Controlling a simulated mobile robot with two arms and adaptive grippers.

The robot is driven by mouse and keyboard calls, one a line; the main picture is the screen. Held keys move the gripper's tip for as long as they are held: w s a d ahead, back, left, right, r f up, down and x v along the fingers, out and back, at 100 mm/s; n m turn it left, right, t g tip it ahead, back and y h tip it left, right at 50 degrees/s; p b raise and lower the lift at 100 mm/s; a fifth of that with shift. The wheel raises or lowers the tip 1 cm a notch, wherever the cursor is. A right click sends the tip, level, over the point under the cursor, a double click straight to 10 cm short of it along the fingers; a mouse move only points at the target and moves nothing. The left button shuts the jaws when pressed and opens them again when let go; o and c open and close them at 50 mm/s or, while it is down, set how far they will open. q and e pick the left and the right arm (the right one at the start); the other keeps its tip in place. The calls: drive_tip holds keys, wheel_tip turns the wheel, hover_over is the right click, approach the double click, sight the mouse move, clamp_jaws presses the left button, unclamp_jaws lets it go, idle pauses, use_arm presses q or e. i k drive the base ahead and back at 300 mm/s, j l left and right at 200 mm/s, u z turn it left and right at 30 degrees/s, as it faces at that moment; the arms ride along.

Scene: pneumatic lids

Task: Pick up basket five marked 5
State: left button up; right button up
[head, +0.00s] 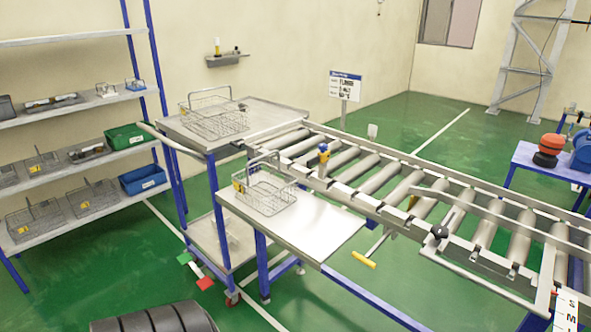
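Several wire baskets with small yellow tags are in the head view; the tag numbers are too small to read, so I cannot tell which is basket five. One wire basket (268,197) stands upright on the steel side table, its handle raised. Another wire basket (214,121) stands on top of the blue-legged cart. More wire baskets sit on the left shelves, including one on the lower shelf (36,219), one beside it (93,197) and one on the middle shelf (38,163). Neither of my grippers is in view.
The steel table (312,236) has bare space right of its basket. A roller conveyor (400,190) runs to the right behind it. The cart (205,150) stands between table and shelves. Green (126,136) and blue (143,179) bins sit on the shelves.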

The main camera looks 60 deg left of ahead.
sight(291, 180)
drive_tip(key=u, duration=1.95)
